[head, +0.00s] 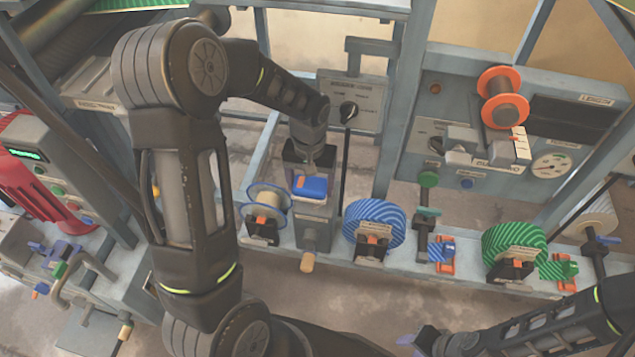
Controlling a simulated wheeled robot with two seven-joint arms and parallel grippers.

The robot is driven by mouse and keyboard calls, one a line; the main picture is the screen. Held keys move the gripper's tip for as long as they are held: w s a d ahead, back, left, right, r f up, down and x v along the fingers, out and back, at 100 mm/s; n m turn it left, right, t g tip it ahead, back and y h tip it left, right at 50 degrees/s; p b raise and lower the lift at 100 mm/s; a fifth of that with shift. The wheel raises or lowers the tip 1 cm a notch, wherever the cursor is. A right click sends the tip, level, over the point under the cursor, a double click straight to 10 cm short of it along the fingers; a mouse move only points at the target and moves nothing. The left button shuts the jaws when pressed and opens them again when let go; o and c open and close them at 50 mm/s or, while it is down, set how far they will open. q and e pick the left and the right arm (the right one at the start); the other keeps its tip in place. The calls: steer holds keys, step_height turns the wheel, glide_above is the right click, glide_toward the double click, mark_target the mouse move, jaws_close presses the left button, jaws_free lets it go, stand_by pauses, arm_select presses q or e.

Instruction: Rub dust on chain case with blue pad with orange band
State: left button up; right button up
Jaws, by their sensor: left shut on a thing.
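The blue pad (312,187) with an orange band (300,182) is at the top of a grey box-like housing (316,214), which looks like the chain case. My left gripper (311,168) points down from above and is shut on the pad. Whether the pad's underside touches the housing is hard to tell, and any dust there is hidden or too small to make out. My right gripper (415,340) is low at the bottom edge, away from the housing and pad; its fingers are too unclear to read.
A green striped roll (513,246) is further right. A panel with a black knob (348,110) rises behind. Open floor lies in front of the bench.

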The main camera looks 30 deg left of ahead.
mark_target(301, 175)
arm_select(q)
steer(key=shift+s+a+f, duration=0.1)
steer(key=shift+s+a, duration=0.2)
steer(key=shift+a, duration=0.35)
steer(key=shift+s+a, duration=0.25)
steer(key=shift+a, duration=0.4)
steer(key=shift+w, duration=0.1)
steer(key=shift+w+a, duration=0.25)
steer(key=shift+w, duration=0.55)
steer(key=shift+d+r, duration=0.1)
steer(key=shift+r, duration=0.1)
steer(key=shift+w+d+f, duration=0.1)
steer(key=shift+w+d, duration=0.1)
steer(key=shift+d, duration=0.45)
steer(key=shift+w+d, duration=0.25)
steer(key=shift+d, duration=0.4)
steer(key=shift+w+d+f, duration=0.1)
steer(key=shift+w+d, duration=0.1)
steer(key=shift+d, duration=0.45)
